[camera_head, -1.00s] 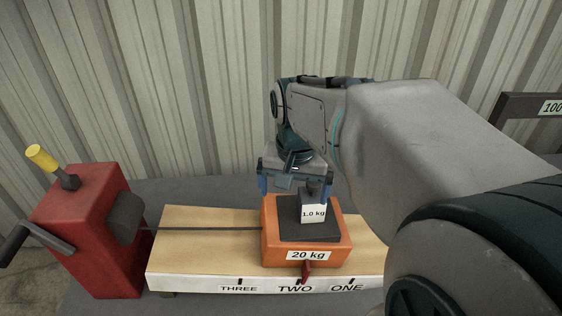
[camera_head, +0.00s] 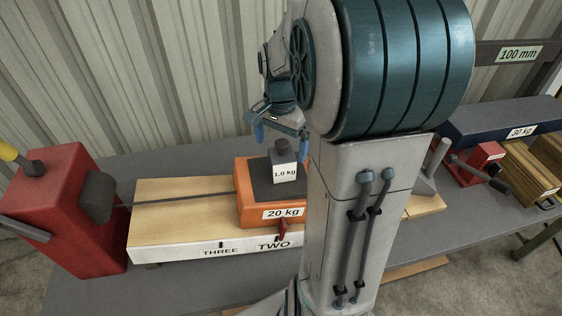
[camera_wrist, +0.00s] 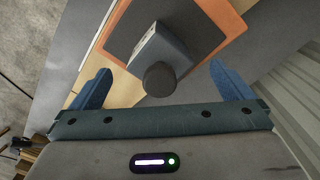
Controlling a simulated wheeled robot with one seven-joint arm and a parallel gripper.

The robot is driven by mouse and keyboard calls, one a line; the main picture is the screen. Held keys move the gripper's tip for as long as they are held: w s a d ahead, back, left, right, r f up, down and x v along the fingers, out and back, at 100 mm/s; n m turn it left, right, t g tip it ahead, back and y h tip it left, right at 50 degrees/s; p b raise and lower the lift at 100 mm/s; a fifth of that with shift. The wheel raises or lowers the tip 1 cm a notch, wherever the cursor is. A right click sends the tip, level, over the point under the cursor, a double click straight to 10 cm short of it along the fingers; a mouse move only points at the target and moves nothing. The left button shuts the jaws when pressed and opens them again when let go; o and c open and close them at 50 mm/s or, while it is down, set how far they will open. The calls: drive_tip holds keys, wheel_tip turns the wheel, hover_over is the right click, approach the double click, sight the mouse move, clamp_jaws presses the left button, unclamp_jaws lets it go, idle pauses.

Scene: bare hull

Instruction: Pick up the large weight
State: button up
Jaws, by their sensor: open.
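A small dark weight labelled 1.0 kg (camera_head: 284,172), with a round knob on top, stands upright on an orange block labelled 20 kg (camera_head: 285,213). My gripper (camera_head: 280,140) is open and empty, just above and behind the small weight. In the wrist view the weight (camera_wrist: 165,55) lies between the two blue fingers of my gripper (camera_wrist: 160,70), with clear space on both sides. Its knob points towards the camera. A dark block labelled 30 kg (camera_head: 500,122) lies at the right. My arm hides part of the orange block's right side.
The orange block sits on a wooden board (camera_head: 180,205) marked THREE and TWO. A red crank machine (camera_head: 62,215) with a rod stands at the left. A red vice-like device (camera_head: 480,160) and wooden blocks (camera_head: 530,168) are at the right. The corrugated wall is close behind.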

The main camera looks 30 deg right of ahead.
sight(282, 154)
drive_tip(key=shift+w+d+f+p, duration=0.15)
drive_tip(key=shift+f+p, duration=0.15)
drive_tip(key=shift+f, duration=1)
drive_tip(key=shift+d+f+p, duration=0.1)
drive_tip(key=shift+f+p, duration=0.15)
drive_tip(key=shift+f, duration=1.05)
drive_tip(key=c, duration=1.5)
drive_tip(key=shift+w+r, duration=0.1)
drive_tip(key=shift+c, duration=0.9)
